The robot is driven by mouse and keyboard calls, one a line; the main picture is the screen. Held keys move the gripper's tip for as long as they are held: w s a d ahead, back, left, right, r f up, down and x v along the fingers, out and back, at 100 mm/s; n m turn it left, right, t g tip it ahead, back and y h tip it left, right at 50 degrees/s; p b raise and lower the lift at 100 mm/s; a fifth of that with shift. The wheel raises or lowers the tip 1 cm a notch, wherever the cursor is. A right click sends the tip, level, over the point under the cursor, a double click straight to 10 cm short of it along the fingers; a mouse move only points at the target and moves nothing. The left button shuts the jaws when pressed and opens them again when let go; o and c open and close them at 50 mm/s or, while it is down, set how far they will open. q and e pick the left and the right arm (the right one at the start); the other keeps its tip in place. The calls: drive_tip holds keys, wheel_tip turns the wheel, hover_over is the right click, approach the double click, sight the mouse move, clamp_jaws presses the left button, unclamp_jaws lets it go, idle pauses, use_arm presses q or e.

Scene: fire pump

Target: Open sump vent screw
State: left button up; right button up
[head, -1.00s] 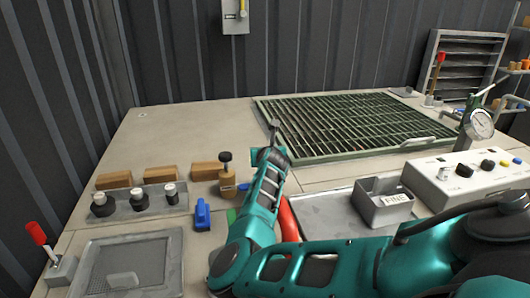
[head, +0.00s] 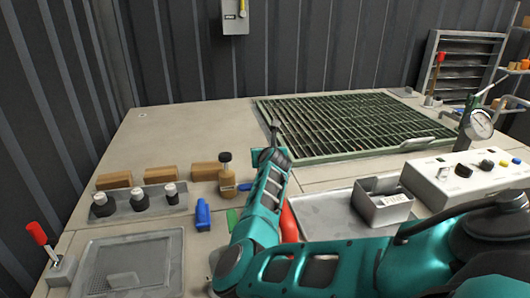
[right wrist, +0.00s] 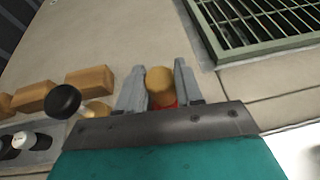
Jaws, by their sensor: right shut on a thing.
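My right gripper (right wrist: 158,90) is shut on a tan, brass-coloured round knob (right wrist: 159,84) with a red part at its base, seen in the right wrist view. One finger is on each side of it. I take this knob to be the sump vent screw, but no label shows. Left of the gripper stands a brass fitting (head: 227,183) with a black knob on top, which also shows in the right wrist view (right wrist: 65,100). My left gripper is not in view.
A green-framed grate (head: 340,158) lies at the back right. Wooden blocks (head: 160,174) and a plate with several knobs (head: 138,207) are at left, near a blue piece (head: 203,216). A grey box (head: 383,213) and gauge (head: 480,124) stand at right. The back-left bench is clear.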

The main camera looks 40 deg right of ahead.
drive_tip(key=n+y, duration=0.1)
drive_tip(key=n+t+y, duration=0.2)
drive_tip(key=n, duration=0.1)
drive_tip(key=shift+d+r+y+p, duration=0.25)
drive_tip(key=shift+d+y+p, duration=0.05)
drive_tip(key=shift+y+p, duration=0.1)
drive_tip(key=shift+n+y, duration=2.2)
drive_tip(key=shift+y, duration=0.4)
drive_tip(key=shift+r+y, duration=0.1)
drive_tip(key=shift+y, duration=0.2)
drive_tip(key=shift+w, duration=0.1)
drive_tip(key=o, duration=1)
drive_tip(key=shift+a+f, duration=0.1)
drive_tip(key=shift+f, duration=0.1)
drive_tip(key=shift+f, duration=0.1)
